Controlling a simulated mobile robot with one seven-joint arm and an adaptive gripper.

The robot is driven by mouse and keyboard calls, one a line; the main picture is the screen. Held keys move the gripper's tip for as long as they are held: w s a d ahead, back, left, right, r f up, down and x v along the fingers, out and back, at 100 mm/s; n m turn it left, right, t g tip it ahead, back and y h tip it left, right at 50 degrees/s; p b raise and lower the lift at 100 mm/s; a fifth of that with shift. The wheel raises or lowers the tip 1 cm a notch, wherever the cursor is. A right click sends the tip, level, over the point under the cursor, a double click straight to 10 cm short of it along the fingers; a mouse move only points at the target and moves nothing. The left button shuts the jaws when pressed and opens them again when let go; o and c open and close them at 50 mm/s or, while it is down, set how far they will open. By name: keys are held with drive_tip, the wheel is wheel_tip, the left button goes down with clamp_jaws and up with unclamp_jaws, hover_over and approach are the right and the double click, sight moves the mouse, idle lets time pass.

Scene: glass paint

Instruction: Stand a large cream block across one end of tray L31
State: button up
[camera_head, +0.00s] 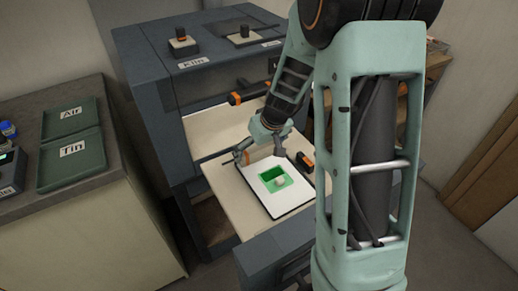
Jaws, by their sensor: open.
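A white tray or board (290,204) with a dark rim lies on the pale pulled-out shelf of the kiln. No L31 label can be read on it. A green piece with a darker green, recessed-looking middle (270,174) lies on the white surface. A small cream block (280,181) sits at the green piece's near right part; its exact size and pose are too small to tell. My gripper (260,156) is open, with its fingers spread above the far edge of the white tray. It appears empty and apart from the cream block.
The kiln (150,60) surrounds the shelf (225,190) at the back and left. An orange-tipped dark handle (235,98) and a black-and-orange item (305,162) are near my arm. A left counter holds green trays labelled Air (88,112) and Tin (55,172). My arm hides the right side.

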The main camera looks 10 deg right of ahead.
drive_tip(key=shift+r, duration=0.1)
drive_tip(key=shift+r, duration=0.2)
drive_tip(key=p+v, duration=0.1)
drive_tip(key=v, duration=1)
drive_tip(key=shift+s+r, duration=0.25)
drive_tip(key=shift+d+r, duration=0.1)
